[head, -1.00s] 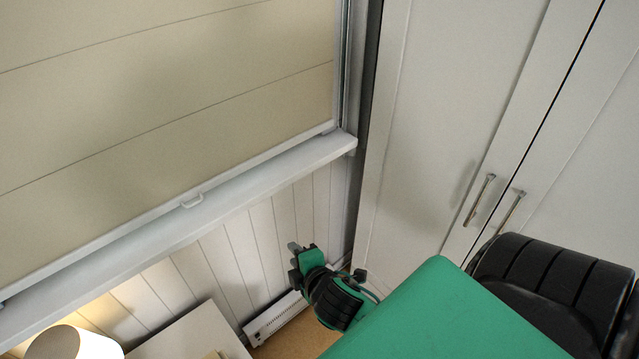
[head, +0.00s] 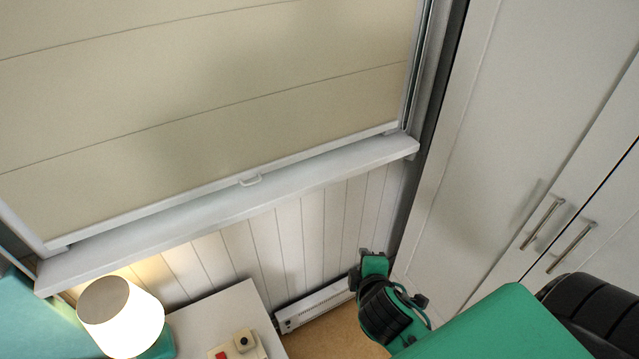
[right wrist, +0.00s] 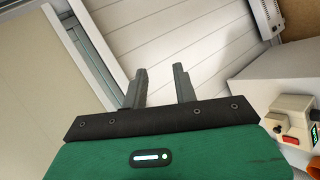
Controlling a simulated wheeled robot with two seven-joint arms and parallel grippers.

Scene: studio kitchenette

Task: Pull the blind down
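The beige blind (head: 200,100) covers the window in the head view. Its pale bottom bar lies just above the white sill (head: 330,170). A beige surface that looks like the blind (right wrist: 40,95) shows at the left there; I cannot make out the handle. My left gripper is not in view.
A lit lamp (head: 125,315) and a white table (head: 215,315) with a small box (head: 240,347) stand at lower left. A white heater (head: 315,305) is at the wall's foot. A tall cupboard (head: 500,110) with bar handles is close on the right.

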